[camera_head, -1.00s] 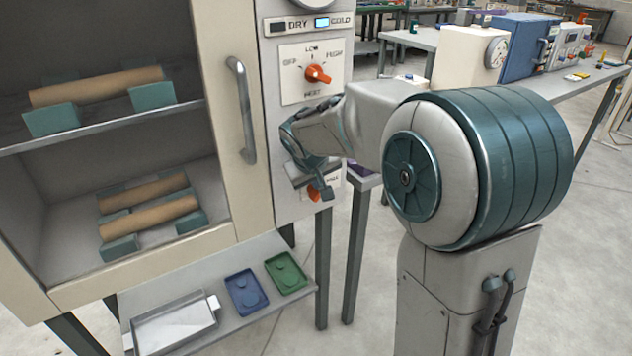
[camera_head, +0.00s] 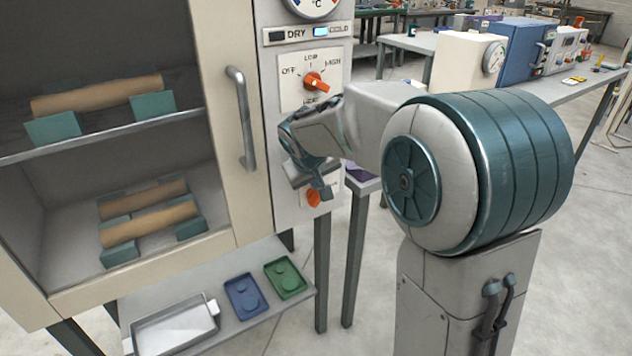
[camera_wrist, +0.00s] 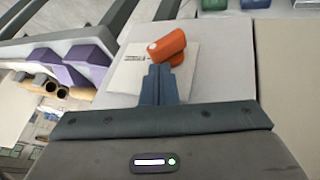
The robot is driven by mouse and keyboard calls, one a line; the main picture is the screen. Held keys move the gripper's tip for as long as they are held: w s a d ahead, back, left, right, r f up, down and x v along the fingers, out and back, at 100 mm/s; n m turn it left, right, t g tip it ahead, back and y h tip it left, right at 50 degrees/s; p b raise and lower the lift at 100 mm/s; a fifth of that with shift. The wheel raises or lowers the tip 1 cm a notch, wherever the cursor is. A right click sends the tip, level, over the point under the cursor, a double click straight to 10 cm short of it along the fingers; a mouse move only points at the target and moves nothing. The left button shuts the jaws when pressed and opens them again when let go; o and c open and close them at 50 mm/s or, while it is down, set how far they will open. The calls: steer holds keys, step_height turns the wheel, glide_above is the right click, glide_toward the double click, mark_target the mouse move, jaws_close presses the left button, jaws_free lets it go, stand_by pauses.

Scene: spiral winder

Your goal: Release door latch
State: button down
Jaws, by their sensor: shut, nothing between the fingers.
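A cream oven-like cabinet has a door (camera_head: 232,130) with a vertical bar handle (camera_head: 241,118), and the door stands closed. On the panel beside it, a lower orange lever knob (camera_head: 314,197) is partly hidden behind my gripper (camera_head: 325,190). The wrist view shows this orange lever (camera_wrist: 167,47) on a pale plate (camera_wrist: 133,66); its writing is too small to read. My gripper (camera_wrist: 160,72) is shut and empty, its fingertips right at the lever's near end. I cannot tell whether they touch it.
An upper orange selector knob (camera_head: 316,82) sits above my gripper. Below the cabinet, a shelf holds a metal tray (camera_head: 175,328), a blue tray (camera_head: 246,296) and a green tray (camera_head: 286,277). Brown tubes (camera_head: 97,95) rest on supports inside. A bench (camera_head: 590,85) stands behind.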

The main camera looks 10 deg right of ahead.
steer(key=p+v, duration=0.2)
steer(key=v, duration=1.1)
steer(key=shift+s+r, duration=0.2)
steer(key=shift+r, duration=0.15)
steer(key=s+a+f+n+t+b, duration=0.2)
steer(key=f+n+t+b, duration=0.3)
steer(key=b, duration=0.3)
steer(key=shift+s+a+f+t+b, duration=0.15)
steer(key=shift+s+f+t+b, duration=0.2)
steer(key=shift+s+f, duration=0.45)
